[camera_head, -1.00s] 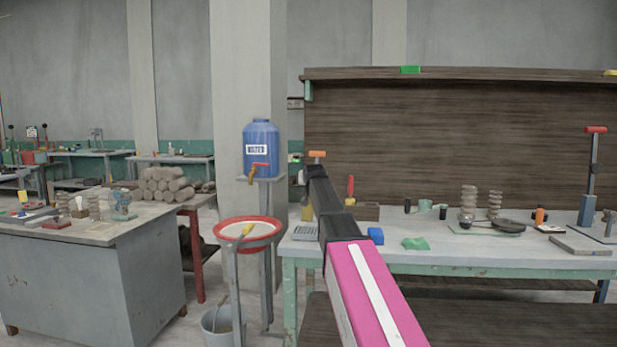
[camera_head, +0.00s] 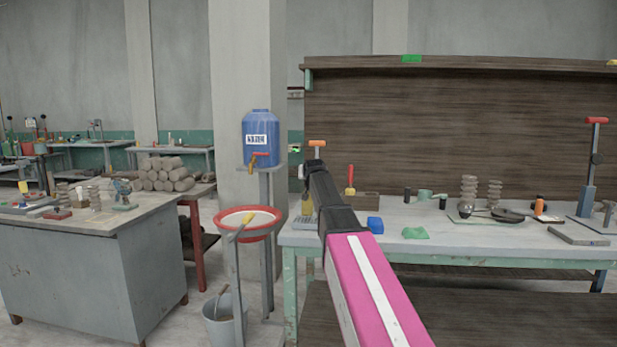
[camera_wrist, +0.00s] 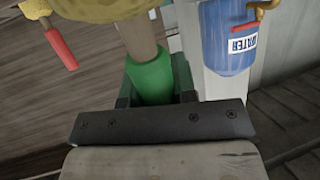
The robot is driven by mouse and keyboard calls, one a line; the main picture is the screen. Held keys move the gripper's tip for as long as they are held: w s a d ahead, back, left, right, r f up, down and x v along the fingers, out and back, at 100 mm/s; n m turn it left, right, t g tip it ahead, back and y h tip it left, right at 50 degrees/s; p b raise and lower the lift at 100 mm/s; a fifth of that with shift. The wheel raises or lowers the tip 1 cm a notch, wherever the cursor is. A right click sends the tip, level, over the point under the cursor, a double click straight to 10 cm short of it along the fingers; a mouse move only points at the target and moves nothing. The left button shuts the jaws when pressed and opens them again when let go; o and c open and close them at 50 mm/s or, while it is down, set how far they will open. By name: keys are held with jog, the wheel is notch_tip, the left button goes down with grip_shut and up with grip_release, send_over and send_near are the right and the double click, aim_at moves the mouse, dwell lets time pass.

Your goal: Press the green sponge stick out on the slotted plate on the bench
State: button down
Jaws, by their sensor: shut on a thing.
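In the wrist view, my gripper (camera_wrist: 155,95) is shut on the green sleeve of the sponge stick (camera_wrist: 150,72). A pale wooden shaft rises from the sleeve to a yellow sponge head cut off by the top edge. In the head view, my gripper's fingertips are hidden behind my arm. The grey slotted plate (camera_head: 300,222) lies at the left end of the bench (camera_head: 460,252), partly covered. A yellow shape (camera_head: 307,203) shows just above it, beside my arm's far end. I cannot tell whether the sponge touches the plate.
A blue block (camera_head: 375,225) and a green cloth (camera_head: 415,233) lie right of my arm. A red-handled tool (camera_head: 350,178) and an orange T-handle (camera_head: 317,144) stand behind. The blue water tank (camera_head: 260,140) and a red-rimmed basin (camera_head: 248,234) are left of the bench.

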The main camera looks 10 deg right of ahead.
jog(key=shift+f, duration=0.7)
dwell(1.1)
jog(key=shift+r, duration=0.1)
jog(key=shift+r, duration=3.45)
